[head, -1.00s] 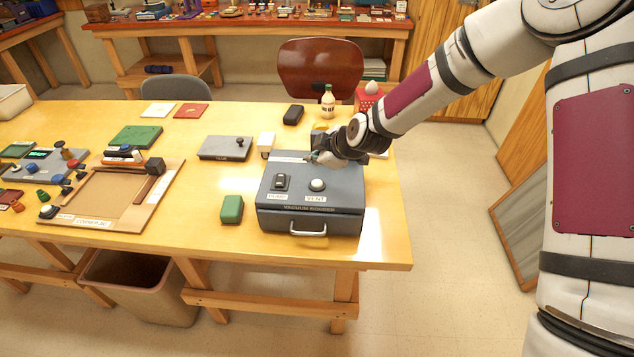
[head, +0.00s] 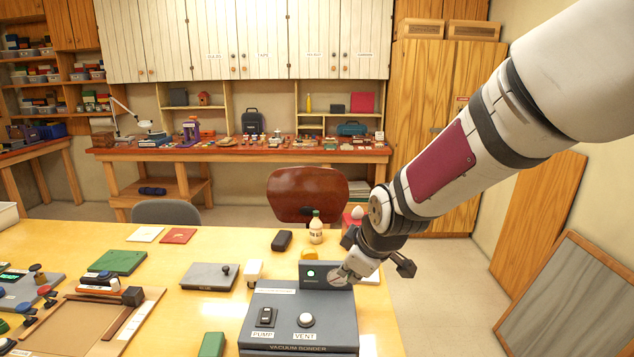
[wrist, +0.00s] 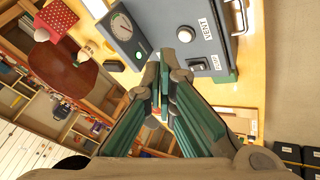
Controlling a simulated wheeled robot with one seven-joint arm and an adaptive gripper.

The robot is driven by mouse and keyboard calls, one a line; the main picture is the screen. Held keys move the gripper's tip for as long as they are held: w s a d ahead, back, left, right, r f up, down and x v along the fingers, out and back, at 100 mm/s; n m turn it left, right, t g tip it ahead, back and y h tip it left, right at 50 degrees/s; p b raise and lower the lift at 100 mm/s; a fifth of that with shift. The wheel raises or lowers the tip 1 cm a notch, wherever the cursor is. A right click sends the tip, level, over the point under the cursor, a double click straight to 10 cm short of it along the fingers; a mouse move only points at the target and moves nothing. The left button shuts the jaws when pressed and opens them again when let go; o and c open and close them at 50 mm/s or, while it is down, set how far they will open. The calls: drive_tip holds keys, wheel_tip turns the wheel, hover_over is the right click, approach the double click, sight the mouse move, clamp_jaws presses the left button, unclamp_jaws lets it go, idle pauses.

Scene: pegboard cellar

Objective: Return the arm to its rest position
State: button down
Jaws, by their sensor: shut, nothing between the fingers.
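My gripper (head: 348,272) is in the head view over the back right of the vacuum bonder, in front of the right part of its upright gauge panel. In the wrist view my gripper (wrist: 163,72) has its green-sided fingers together with nothing between them. The dark grey vacuum bonder (head: 300,338) has a black PUMP switch (head: 266,317) and a white round VENT button (head: 306,320) on top. Its gauge panel (head: 322,283) shows a lit green lamp (head: 310,272). The round gauge (wrist: 121,26) shows clearly in the wrist view.
A brown chair (head: 305,193) stands behind. Floor (head: 450,285) is open to the right.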

drive_tip(key=s+d+r+m, duration=0.3)
drive_tip(key=s+d+m, duration=0.1)
drive_tip(key=s, duration=0.5)
drive_tip(key=s+d+r+m+h, duration=0.1)
drive_tip(key=s+d+r+m, duration=0.3)
drive_tip(key=s, duration=0.4)
drive_tip(key=s+d+r+m+h+b, duration=0.1)
drive_tip(key=s+d+r+m, duration=0.3)
drive_tip(key=s, duration=0.5)
drive_tip(key=shift+s+g, duration=0.3)
drive_tip(key=shift+d, duration=0.1)
